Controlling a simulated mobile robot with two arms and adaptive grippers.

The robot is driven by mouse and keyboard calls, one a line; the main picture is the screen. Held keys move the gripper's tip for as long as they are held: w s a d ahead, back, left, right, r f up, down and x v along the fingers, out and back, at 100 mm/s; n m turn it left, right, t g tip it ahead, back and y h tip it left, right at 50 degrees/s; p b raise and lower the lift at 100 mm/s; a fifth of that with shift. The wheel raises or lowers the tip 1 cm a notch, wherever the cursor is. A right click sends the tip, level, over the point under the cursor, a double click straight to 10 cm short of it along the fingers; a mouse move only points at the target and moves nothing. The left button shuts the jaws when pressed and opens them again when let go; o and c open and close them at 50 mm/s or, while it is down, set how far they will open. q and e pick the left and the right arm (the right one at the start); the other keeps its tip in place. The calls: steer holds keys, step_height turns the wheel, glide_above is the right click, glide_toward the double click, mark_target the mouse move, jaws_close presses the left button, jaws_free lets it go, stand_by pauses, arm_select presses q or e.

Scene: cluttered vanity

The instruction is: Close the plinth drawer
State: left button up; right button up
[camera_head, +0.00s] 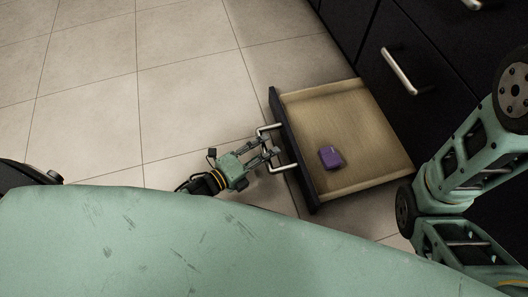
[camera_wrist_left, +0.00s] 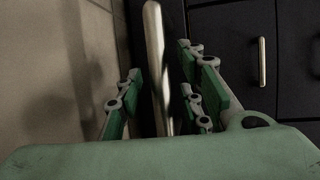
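The plinth drawer (camera_head: 345,140) is pulled out of the dark cabinet at floor level, with its pale wooden inside showing. Its dark front carries a light metal bar handle (camera_head: 278,168). My left gripper (camera_head: 271,154) is at this handle, outside the drawer front. In the left wrist view the handle (camera_wrist_left: 156,65) stands between the left gripper's green-padded fingers (camera_wrist_left: 165,100), with gaps on both sides, so the fingers look open around it. My right arm shows at the right of the head view, but its gripper is out of sight.
A small purple object (camera_head: 330,157) lies inside the drawer. Closed dark cabinet fronts with a metal handle (camera_head: 399,70) rise above and behind the drawer. The tiled floor (camera_head: 150,90) to the left is clear. My right arm is close to the drawer's right end.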

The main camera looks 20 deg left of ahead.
arm_select(q)
steer(key=shift+c, duration=0.3)
jaws_close()
stand_by(0.4)
